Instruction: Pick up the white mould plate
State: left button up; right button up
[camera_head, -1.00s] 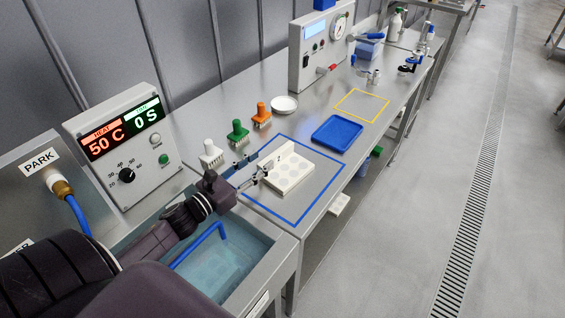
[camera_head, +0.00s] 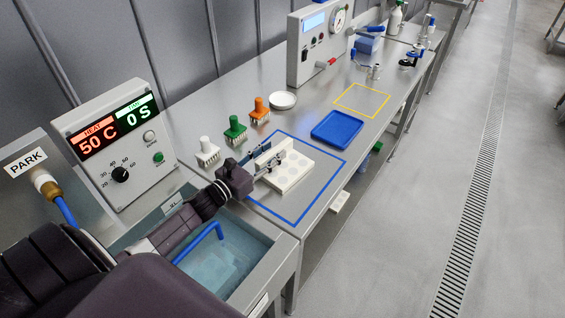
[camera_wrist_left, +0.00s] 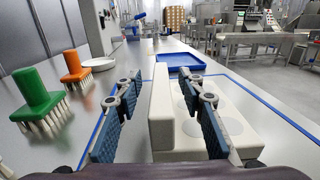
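The white mould plate (camera_head: 292,174) lies inside the blue outlined square on the steel table. It has round shallow cavities on top and a raised wall along its left side. My left gripper (camera_head: 273,153) is low over the plate at this wall. In the left wrist view, the white mould plate (camera_wrist_left: 234,125) sits right of centre, and its raised wall stands between the two spread blue-padded fingers of my left gripper (camera_wrist_left: 164,88). Gaps show on both sides of the wall, so the gripper is open. My right gripper is not in view.
A white dish (camera_head: 283,100) and a blue tray (camera_head: 337,128) lie beyond. A water basin (camera_head: 225,262) is nearer me. The yellow outlined area (camera_head: 362,101) is clear.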

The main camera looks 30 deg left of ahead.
pick_arm(q)
jog(key=shift+w+d, duration=0.25)
jog(key=shift+w, duration=0.55)
grip_shut()
jog(key=shift+r, duration=0.15)
